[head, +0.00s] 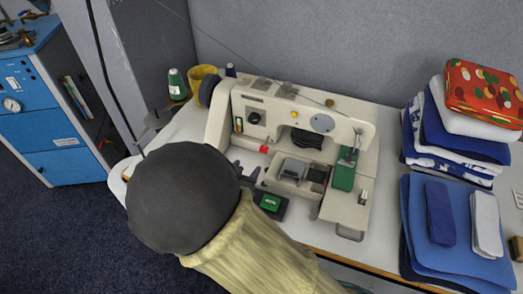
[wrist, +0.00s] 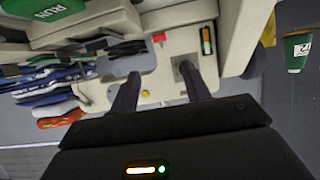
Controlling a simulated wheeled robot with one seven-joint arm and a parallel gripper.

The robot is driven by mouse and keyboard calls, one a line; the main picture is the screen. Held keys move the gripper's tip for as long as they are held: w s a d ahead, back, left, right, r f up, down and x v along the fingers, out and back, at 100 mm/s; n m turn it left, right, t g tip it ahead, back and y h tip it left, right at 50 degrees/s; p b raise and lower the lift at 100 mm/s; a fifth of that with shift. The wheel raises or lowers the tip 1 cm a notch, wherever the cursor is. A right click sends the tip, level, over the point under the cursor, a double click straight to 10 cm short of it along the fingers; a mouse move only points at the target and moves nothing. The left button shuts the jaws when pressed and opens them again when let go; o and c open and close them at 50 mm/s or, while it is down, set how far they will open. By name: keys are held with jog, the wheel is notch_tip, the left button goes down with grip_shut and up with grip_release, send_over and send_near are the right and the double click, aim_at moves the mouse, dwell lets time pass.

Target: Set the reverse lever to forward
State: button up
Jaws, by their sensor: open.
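The cream sewing machine (head: 222,125) stands on the table. A small red tab (head: 264,149), perhaps the reverse lever, sits low on the front of its left pillar. The tab also shows in the wrist view (wrist: 159,37), above and between my fingers. Its exact setting cannot be made out. My gripper (head: 247,173) is open and empty, just in front of the pillar, a little to the left of and nearer than the tab. In the wrist view my gripper (wrist: 160,88) has its two dark fingers spread, with the machine's front behind them. My arm hides part of the table.
Folded cloth stacks (head: 445,225) fill the right end. A blue cabinet (head: 62,166) stands at the left.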

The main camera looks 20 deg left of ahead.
aim_at(264, 147)
jog(key=x, duration=1.4)
jog(key=shift+a, duration=0.1)
jog(key=shift+s, duration=0.1)
jog(key=shift+c, duration=0.5)
jog(key=c, duration=0.9)
jog(key=shift+r, duration=0.1)
